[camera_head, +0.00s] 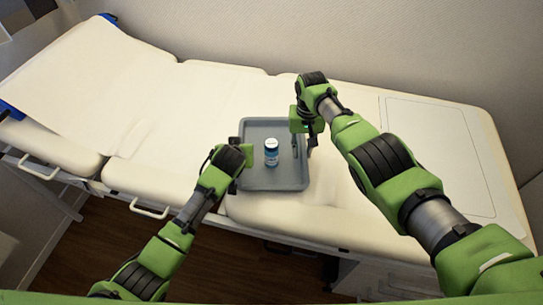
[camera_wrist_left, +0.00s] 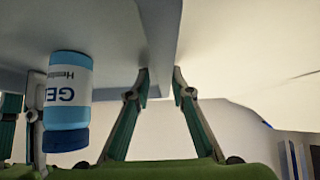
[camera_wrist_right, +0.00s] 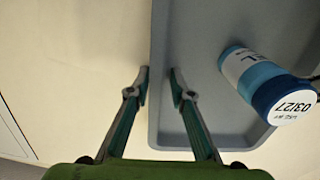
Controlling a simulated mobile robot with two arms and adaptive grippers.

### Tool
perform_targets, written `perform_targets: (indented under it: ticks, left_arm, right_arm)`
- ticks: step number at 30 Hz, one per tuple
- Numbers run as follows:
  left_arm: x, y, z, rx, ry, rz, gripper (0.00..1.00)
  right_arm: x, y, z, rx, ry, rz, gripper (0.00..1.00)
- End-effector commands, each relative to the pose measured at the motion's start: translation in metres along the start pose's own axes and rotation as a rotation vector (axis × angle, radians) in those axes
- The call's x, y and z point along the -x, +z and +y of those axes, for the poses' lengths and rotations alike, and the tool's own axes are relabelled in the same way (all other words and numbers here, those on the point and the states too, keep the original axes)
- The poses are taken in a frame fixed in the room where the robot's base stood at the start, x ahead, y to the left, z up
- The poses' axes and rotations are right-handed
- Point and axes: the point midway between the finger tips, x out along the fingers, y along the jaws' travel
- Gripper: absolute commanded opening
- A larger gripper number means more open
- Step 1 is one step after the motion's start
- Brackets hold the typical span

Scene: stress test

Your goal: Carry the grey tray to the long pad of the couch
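The grey tray (camera_head: 262,184) is a shallow rectangular tray over the middle of the couch's cream pads (camera_head: 160,100). My left gripper (camera_head: 237,168) is at the tray's left edge. In the left wrist view its fingers (camera_wrist_left: 161,82) lie on both sides of the tray wall (camera_wrist_left: 163,40), closed on it. My right gripper (camera_head: 304,145) is at the right edge; its fingers (camera_wrist_right: 159,78) straddle the tray wall (camera_wrist_right: 158,30) closely. Whether the tray touches the pad below is unclear.
A white paper sheet (camera_head: 95,85) covers the left part of the couch. A flat outlined panel (camera_head: 435,150) lies on the right part, partly behind my right arm. Metal handles (camera_head: 150,208) stick out along the front edge. The wall rises behind the couch.

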Motion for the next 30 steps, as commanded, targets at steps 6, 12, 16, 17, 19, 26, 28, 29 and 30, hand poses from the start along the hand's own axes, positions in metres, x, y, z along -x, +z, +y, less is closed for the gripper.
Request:
perform_targets:
  ticks: [6,12,16,17,19,26,28,29,30]
  left_arm:
    - [0.025,0.0,0.0,0.001,0.001,0.002,0.21]
    - [0.061,0.0,0.0,0.001,0.001,0.002,0.21]
    - [0.085,0.0,0.0,0.0,0.001,0.002,0.21]
    - [0.089,0.0,-0.001,0.0,0.0,0.002,0.21]
    - [0.099,0.0,0.0,0.001,0.0,0.0,0.21]
    - [0.116,0.0,-0.001,0.0,-0.001,0.001,0.21]
    - [0.117,0.0,-0.001,0.0,-0.001,0.0,0.21]
    - [0.118,0.0,-0.001,0.0,-0.001,0.0,0.21]
    - [0.118,0.0,-0.001,0.0,-0.002,0.0,0.21]
  right_arm:
    - [0.0,0.0,0.0,0.0,-0.001,0.0,0.21]
    - [0.0,0.0,0.0,0.0,0.0,0.0,0.21]
    - [0.0,0.0,0.0,0.0,0.0,0.0,0.21]
    - [0.0,0.0,0.0,0.0,0.0,0.0,0.21]
    - [0.0,0.0,0.0,0.0,0.0,0.0,0.21]
    - [0.001,0.0,0.0,0.0,-0.001,0.001,0.21]
    - [0.002,0.0,-0.001,0.0,-0.001,0.0,0.21]
    - [0.004,0.0,-0.001,0.0,-0.001,0.0,0.21]
    - [0.006,-0.001,-0.001,0.001,-0.002,0.001,0.21]
